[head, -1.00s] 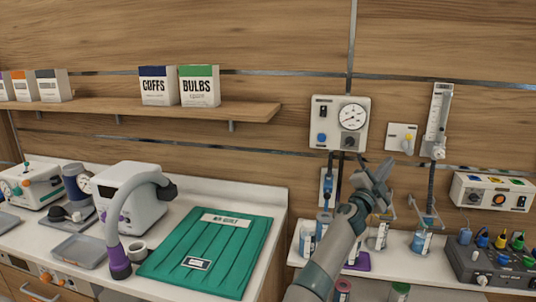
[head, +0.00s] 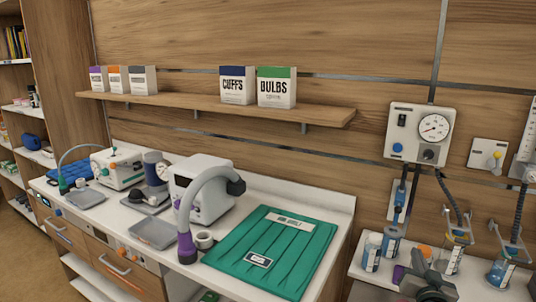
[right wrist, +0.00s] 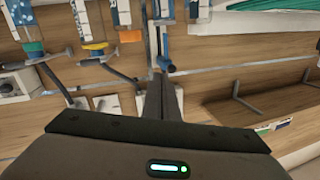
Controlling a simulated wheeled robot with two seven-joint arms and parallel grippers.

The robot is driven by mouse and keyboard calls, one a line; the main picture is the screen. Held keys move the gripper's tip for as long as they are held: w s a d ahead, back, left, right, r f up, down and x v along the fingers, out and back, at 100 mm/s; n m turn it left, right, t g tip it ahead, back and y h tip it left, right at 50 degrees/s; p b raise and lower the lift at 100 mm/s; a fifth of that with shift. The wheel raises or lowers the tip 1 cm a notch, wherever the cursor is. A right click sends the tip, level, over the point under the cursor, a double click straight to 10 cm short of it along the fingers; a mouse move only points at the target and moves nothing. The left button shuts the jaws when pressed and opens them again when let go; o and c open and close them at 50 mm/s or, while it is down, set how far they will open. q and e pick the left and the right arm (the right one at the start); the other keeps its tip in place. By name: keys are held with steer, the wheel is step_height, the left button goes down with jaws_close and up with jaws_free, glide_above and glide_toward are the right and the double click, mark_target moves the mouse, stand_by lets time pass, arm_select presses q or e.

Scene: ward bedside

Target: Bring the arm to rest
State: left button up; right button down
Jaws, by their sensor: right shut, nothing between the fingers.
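My right gripper (head: 428,284) shows at the bottom edge of the head view, low in front of the right-hand shelf with the bottles. Most of its arm is cut off by the frame. In the right wrist view its two dark fingers (right wrist: 160,98) lie together, shut, with nothing between them. My left gripper is not in view.
A white counter (head: 345,203) holds a green quilt (head: 262,240), a white machine with a grey hose (head: 198,188) and grey trays. Bottles (head: 371,253) stand on the shelf near the gripper. A gauge panel (head: 420,133) hangs on the wooden wall above.

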steer(key=s+a+f+n+g+y, duration=0.2)
steer(key=s+a+f+n+g, duration=0.1)
steer(key=s+a+f, duration=0.55)
steer(key=s+a+f+n+g+y, duration=0.35)
steer(key=s+a+f, duration=0.25)
steer(key=s+f, duration=0.55)
steer(key=s+a+f+n+g, duration=0.1)
steer(key=s+a+f+g, duration=0.15)
steer(key=s, duration=0.55)
steer(key=s+a+f+g, duration=0.1)
steer(key=s+a+g, duration=0.15)
steer(key=s, duration=0.45)
steer(key=s+a+f+n+g, duration=0.1)
steer(key=s+a+f, duration=0.15)
steer(key=s, duration=0.55)
step_height(320, 180, down, 29)
steer(key=s+g, duration=0.2)
steer(key=s+d+f, duration=0.2)
steer(key=s+f, duration=1.5)
steer(key=shift+s+d+g+b, duration=0.25)
steer(key=shift+d+g+b, duration=0.1)
steer(key=shift+g, duration=0.1)
steer(key=c, duration=2.4)
jaws_free()
steer(key=shift+c, duration=0.2)
